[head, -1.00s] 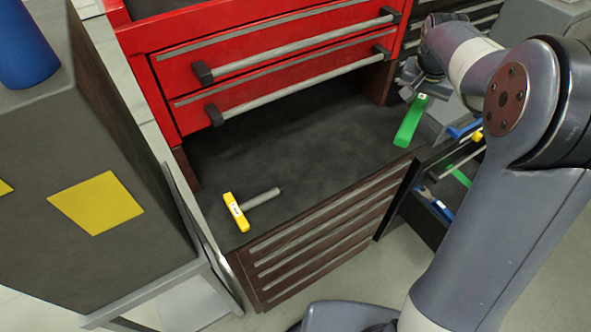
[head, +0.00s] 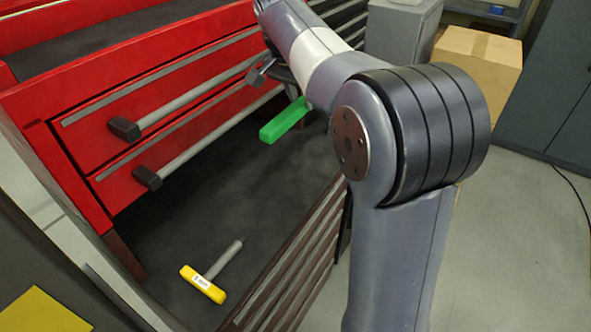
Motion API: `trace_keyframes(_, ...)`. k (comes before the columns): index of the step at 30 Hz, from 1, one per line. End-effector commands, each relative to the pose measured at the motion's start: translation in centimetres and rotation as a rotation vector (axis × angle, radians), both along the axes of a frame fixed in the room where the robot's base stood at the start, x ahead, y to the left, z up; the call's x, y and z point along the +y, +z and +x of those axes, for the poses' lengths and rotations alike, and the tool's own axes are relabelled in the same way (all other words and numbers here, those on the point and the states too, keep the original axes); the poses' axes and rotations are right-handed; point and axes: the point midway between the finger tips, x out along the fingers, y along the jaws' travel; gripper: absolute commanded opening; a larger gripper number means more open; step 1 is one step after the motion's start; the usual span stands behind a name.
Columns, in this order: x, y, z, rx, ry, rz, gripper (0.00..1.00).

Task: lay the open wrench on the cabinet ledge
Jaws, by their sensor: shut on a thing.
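A green-handled tool (head: 285,121), which looks like the open wrench, hangs at the end of my arm in the upper middle of the head view. My gripper (head: 282,76) is shut on it, largely hidden by my arm's wrist. A grey metal end (head: 262,71) shows beside the gripper; I cannot tell whether it is the wrench's head or a finger. The green handle appears above the dark cabinet ledge (head: 190,205), with no clear contact. The ledge runs below the red drawers, behind a slatted brown front.
A yellow T-handled tool (head: 203,284) lies on the near part of the ledge. Red drawers (head: 150,110) with protruding bar handles (head: 200,105) rise behind it. A cardboard box (head: 478,68) stands at the right. The middle of the ledge is clear.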

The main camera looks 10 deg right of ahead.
Motion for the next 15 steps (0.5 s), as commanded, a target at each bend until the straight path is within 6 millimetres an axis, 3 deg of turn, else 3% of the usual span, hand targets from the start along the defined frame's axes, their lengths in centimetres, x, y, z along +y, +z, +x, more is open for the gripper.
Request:
trace_keyframes(3,0.0,-3.3,-0.1,0.003,0.0,0.0,0.0)
trace_keyframes(15,0.0,-13.2,0.0,0.002,0.002,0.0,0.0)
